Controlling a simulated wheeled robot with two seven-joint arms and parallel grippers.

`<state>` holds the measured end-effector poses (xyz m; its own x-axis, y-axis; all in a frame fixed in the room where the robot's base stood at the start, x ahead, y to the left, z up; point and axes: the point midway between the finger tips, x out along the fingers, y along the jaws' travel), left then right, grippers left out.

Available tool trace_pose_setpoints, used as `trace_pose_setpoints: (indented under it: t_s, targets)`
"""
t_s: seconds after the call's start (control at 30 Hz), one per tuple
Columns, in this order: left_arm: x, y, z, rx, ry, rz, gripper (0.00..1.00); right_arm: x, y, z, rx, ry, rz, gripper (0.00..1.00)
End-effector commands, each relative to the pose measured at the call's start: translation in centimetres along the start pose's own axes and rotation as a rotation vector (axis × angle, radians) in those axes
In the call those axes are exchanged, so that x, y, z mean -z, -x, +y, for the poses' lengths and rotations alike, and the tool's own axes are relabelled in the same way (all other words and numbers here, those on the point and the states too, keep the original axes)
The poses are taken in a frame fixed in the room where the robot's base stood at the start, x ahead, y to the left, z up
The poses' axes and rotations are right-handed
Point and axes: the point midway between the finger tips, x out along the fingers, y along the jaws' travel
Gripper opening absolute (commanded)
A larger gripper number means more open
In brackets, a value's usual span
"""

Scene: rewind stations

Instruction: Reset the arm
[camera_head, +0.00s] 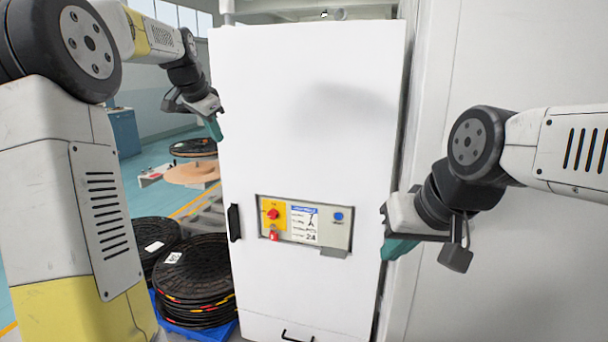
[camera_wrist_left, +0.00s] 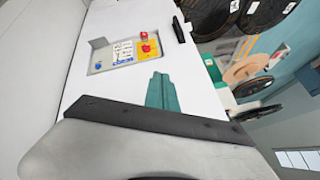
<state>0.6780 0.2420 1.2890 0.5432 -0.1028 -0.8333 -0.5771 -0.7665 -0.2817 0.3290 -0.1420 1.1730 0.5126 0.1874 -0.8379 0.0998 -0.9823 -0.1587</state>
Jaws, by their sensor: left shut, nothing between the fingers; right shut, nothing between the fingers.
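My left gripper (camera_head: 213,128) is shut and empty. It is raised at the left edge of the white cabinet, above and to the left of its control panel. Its teal fingertips (camera_wrist_left: 162,92) also show in the left wrist view, with the cabinet behind them. My right gripper (camera_head: 398,249) is shut and empty beside the right edge of the cabinet, at about panel height. Both grippers appear apart from the panel.
The white cabinet (camera_head: 310,140) stands in front. Its panel (camera_head: 337,238) has a red knob (camera_head: 272,214), a blue button (camera_head: 338,216) and a red padlock-like part (camera_head: 274,236). Black reels (camera_head: 195,270) are stacked at the lower left on a blue pallet (camera_head: 218,333). A white wall is at right.

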Motion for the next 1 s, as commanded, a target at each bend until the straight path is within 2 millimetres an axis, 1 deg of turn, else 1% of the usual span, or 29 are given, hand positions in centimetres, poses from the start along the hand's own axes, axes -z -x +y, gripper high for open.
trace_pose_setpoints:
  t_s: [0.03, 0.07, 0.1, 0.17, 0.2, 0.27, 0.3, 0.37, 0.4, 0.5, 0.6, 0.7, 0.8, 1.0]
  targets:
    - [-0.5, 1.9, 2.7, 0.003, 0.034, -0.002, 0.0, 0.0, 0.0, 0.0, 0.0, 0.0, 0.0, 0.0]
    - [-0.9, 2.7, 4.2, 0.001, 0.06, -0.005, 0.0, 0.0, 0.0, 0.0, 0.0, 0.0, 0.0, 0.0]
    - [-1.6, 3.8, 6.1, 0.001, 0.098, -0.008, 0.0, 0.0, 0.0, 0.0, 0.0, 0.0, 0.0, 0.0]
    - [-2.9, 5.2, 8.9, -0.001, 0.155, -0.009, 0.0, 0.0, 0.0, 0.0, 0.0, 0.0, 0.0, 0.0]
    - [-4.0, 6.0, 10.8, -0.003, 0.196, -0.011, 0.0, 0.0, 0.0, 0.0, 0.0, 0.0, 0.0, 0.0]
    - [-5.7, 7.1, 13.7, -0.007, 0.257, -0.01, 0.0, 0.0, 0.0, 0.0, 0.0, 0.0, 0.0, 0.0]
    - [-7.0, 7.7, 15.5, -0.01, 0.301, -0.009, 0.0, 0.0, 0.0, 0.0, 0.0, 0.0, 0.0, 0.0]
    - [-9.1, 8.4, 18.3, -0.018, 0.366, -0.007, 0.0, 0.0, 0.0, 0.0, 0.0, 0.0, 0.0, 0.0]
    - [-10.6, 8.7, 20.1, -0.025, 0.41, -0.005, 0.0, 0.0, 0.0, 0.0, 0.0, 0.0, 0.0, 0.0]
    - [-14.2, 9.1, 24.3, -0.044, 0.513, 0.001, 0.0, 0.0, 0.0, 0.0, 0.0, 0.0, 0.0, 0.0]
    - [-17.1, 8.9, 27.6, -0.064, 0.597, 0.003, 0.0, 0.0, 0.0, 0.0, 0.0, 0.0, 0.0, 0.0]
    - [-19.2, 8.6, 29.7, -0.08, 0.655, 0.005, 0.0, 0.0, 0.0, 0.0, 0.0, 0.0, 0.0, 0.0]
    - [-20.2, 8.3, 30.9, -0.09, 0.684, 0.004, 0.0, 0.0, 0.0, 0.0, 0.0, 0.0, 0.0, 0.0]
    - [-20.4, 8.3, 31.1, -0.091, 0.69, 0.004, 0.0, 0.0, 0.0, 0.0, 0.0, 0.0, 0.0, 0.0]
